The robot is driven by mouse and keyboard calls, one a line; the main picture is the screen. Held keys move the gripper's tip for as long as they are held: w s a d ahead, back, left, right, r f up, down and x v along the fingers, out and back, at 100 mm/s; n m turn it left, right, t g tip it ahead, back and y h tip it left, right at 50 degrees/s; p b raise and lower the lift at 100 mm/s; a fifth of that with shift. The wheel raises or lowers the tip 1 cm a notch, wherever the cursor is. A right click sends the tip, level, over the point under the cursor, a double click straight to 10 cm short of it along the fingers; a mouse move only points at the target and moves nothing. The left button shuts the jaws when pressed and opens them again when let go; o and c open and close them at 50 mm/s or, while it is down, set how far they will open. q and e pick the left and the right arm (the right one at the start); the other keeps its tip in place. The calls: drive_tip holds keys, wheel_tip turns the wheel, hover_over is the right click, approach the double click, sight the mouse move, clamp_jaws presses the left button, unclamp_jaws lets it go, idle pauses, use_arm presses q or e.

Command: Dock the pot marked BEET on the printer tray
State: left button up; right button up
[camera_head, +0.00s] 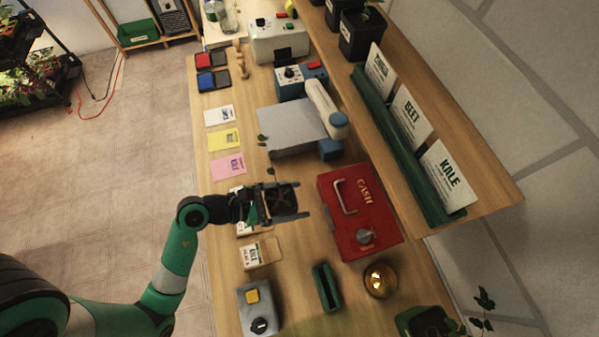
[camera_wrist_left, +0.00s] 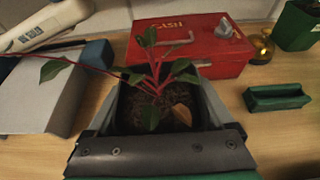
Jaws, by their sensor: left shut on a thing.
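My left gripper (camera_head: 283,201) is shut on a dark square pot (camera_wrist_left: 158,122) holding soil and a red-stemmed plant (camera_wrist_left: 152,78) with green leaves. The pot is held over the middle of the bench, left of the red cash box; its marking cannot be read. A flat grey plate (camera_head: 290,127), which looks like the printer tray, lies farther up the bench with a white arm (camera_head: 321,106) and blue parts at its right side. My right gripper is not in view.
The red cash box (camera_head: 358,210) stands close to the right of the held pot. A shelf with KALE (camera_head: 447,178) and BEET (camera_head: 411,115) cards runs along the right. A green holder (camera_head: 326,287) and brass dome (camera_head: 380,280) stand nearer.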

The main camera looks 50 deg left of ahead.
use_arm(q)
drive_tip(key=f, duration=0.1)
drive_tip(key=w+f, duration=0.2)
drive_tip(key=shift+w+a, duration=0.1)
drive_tip(key=shift+a, duration=0.15)
drive_tip(key=shift+w+f+b, duration=0.15)
drive_tip(key=shift+f+b, duration=0.5)
drive_tip(key=shift+f, duration=1.05)
drive_tip(key=shift+f, duration=0.15)
drive_tip(key=o, duration=1.5)
